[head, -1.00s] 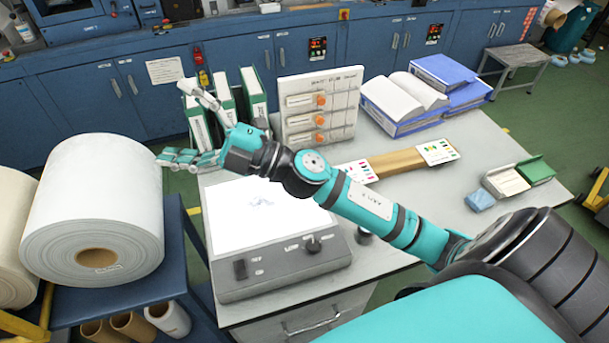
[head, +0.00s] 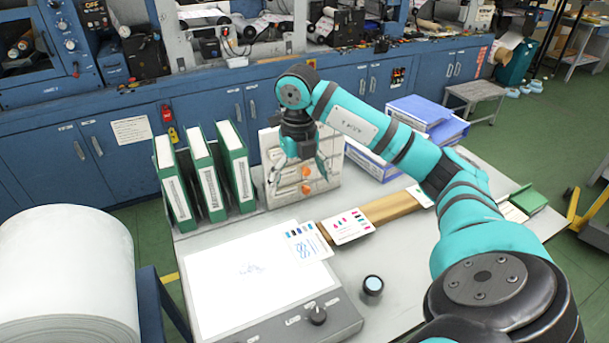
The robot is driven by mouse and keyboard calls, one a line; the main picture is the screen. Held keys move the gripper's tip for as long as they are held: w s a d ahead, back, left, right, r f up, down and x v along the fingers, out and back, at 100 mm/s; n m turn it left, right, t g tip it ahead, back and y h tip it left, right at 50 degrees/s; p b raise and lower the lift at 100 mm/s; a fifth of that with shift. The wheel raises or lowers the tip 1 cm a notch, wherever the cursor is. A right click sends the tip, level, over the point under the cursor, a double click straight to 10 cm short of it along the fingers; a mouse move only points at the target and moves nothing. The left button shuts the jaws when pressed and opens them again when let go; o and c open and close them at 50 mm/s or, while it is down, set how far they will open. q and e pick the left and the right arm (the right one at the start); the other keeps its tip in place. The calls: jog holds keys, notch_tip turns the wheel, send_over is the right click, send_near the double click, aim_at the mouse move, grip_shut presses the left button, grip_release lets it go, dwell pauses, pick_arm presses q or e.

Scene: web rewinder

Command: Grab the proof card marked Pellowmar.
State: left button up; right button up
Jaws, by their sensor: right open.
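Three proof cards with coloured patches show along a brown wooden strip: a left one (head: 310,243) overlapping the light table's corner, a middle one (head: 347,227), and a right one (head: 420,196) partly hidden by my right arm. Their print is too small to read, so I cannot tell which is marked Pellowmar. My right gripper (head: 297,180) points down with its fingers spread and empty. In the picture it is above and left of the left and middle cards, in front of the panel with orange knobs. My left gripper is out of view.
Green binders (head: 200,175) stand upright at the back left, beside the knob panel (head: 330,165). Blue binders (head: 420,112) lie behind my arm. A large white roll (head: 65,280) is at left.

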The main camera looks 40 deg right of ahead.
jog(key=p, duration=0.2)
send_over(299, 231)
notch_tip(299, 231, down, 10)
jog(key=shift+d+r, duration=0.1)
jog(key=shift+r, duration=0.05)
jog(key=shift+f+p, duration=0.3)
jog(key=shift+p, duration=0.2)
notch_tip(299, 231, down, 4)
jog(key=shift+r+p, duration=0.2)
jog(key=shift+p, duration=0.7)
jog(key=shift+f, duration=0.5)
jog(key=shift+f+b, duration=0.25)
jog(key=shift+b, duration=0.05)
jog(key=shift+c, duration=0.3)
jog(key=c, duration=0.8)
